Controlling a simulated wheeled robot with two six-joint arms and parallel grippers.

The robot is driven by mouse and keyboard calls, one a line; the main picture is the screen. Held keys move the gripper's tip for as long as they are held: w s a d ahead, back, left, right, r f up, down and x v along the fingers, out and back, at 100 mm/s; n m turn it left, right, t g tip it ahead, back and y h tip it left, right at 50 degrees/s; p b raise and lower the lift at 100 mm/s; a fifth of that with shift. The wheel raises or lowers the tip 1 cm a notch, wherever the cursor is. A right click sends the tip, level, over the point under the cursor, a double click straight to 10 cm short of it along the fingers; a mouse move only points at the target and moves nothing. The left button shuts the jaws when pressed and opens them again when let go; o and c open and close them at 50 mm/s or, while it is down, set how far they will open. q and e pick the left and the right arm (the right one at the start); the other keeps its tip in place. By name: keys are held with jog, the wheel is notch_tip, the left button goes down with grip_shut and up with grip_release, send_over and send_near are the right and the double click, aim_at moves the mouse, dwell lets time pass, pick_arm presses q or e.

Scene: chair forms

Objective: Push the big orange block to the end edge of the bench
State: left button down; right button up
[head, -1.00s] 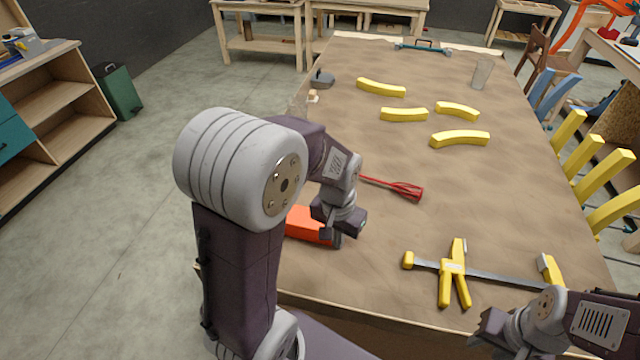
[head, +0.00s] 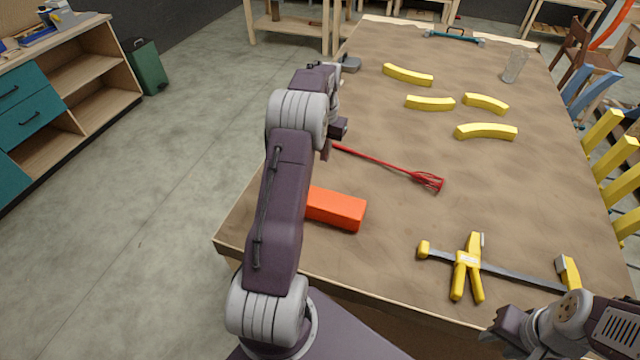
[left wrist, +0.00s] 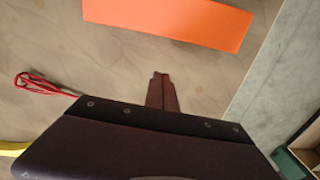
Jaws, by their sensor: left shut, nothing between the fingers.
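The big orange block (head: 337,208) lies flat on the bench (head: 390,225), close to its near left corner. My left arm hides the block's left end in the head view. The block also shows at the top of the left wrist view (left wrist: 170,20). My left gripper (head: 327,152) is shut and empty, beyond the block and apart from it, near the bench's left side. Its closed fingers show in the left wrist view (left wrist: 160,80). My right gripper (head: 500,328) is low at the right, by the bench's near edge; its finger state is unclear.
A red whisk-like tool (head: 400,168) lies just beyond the block. A yellow bar clamp (head: 468,262) lies to the block's right. Several yellow curved pieces (head: 486,131) and a clear glass (head: 515,66) are farther back. Bare bench lies between block and clamp.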

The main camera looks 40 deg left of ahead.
aim_at(315, 203)
pick_arm(q)
notch_tip(315, 203, down, 10)
jog(key=shift+d+r+p, duration=0.1)
jog(key=shift+d+p, duration=0.05)
jog(key=shift+p, duration=0.65)
jog(key=s, duration=0.1)
jog(key=s+d+p, duration=0.1)
jog(key=s, duration=0.1)
jog(key=shift+r, duration=0.1)
jog(key=shift+s, duration=0.45)
jog(key=shift+w, duration=0.1)
